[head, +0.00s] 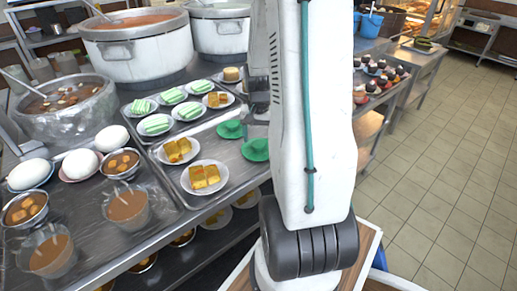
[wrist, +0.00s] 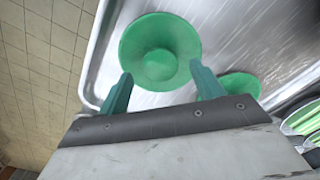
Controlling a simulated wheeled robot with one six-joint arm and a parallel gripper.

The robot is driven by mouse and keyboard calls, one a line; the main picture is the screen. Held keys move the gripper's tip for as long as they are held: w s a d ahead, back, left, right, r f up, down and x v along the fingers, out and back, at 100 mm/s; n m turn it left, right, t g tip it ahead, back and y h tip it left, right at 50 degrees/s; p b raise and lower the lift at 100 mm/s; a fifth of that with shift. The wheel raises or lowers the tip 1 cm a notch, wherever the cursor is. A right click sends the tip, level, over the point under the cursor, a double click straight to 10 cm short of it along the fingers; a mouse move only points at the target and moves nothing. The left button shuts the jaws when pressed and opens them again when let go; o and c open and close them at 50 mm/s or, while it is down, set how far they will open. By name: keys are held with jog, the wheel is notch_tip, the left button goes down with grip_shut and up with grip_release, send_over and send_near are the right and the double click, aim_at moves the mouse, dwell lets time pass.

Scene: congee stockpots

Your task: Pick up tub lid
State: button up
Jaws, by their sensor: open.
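Two green round lids lie on the metal tray (head: 205,207). The nearer lid (head: 255,149) and the farther lid (head: 230,129) sit close together in the head view, partly beside my arm. In the wrist view, a green lid (wrist: 159,50) with a raised centre and wide rim lies ahead of and partly between my gripper's fingertips (wrist: 160,82). The second lid (wrist: 239,86) is to its right, just past the right finger. My gripper is open, with nothing held. My arm hides most of it in the head view.
Plates of yellow cake (head: 205,176) and green striped sweets (head: 156,124) share the tray area. Large stockpots (head: 135,50) stand behind, with white eggs (head: 80,163) and brown cups (head: 128,205) at left. Tiled floor (head: 440,190) is open at right.

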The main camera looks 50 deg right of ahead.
notch_tip(320, 180, down, 2)
jog(key=shift+f, duration=0.2)
jog(key=c, duration=1)
jog(key=shift+r, duration=0.1)
jog(key=shift+c, duration=0.2)
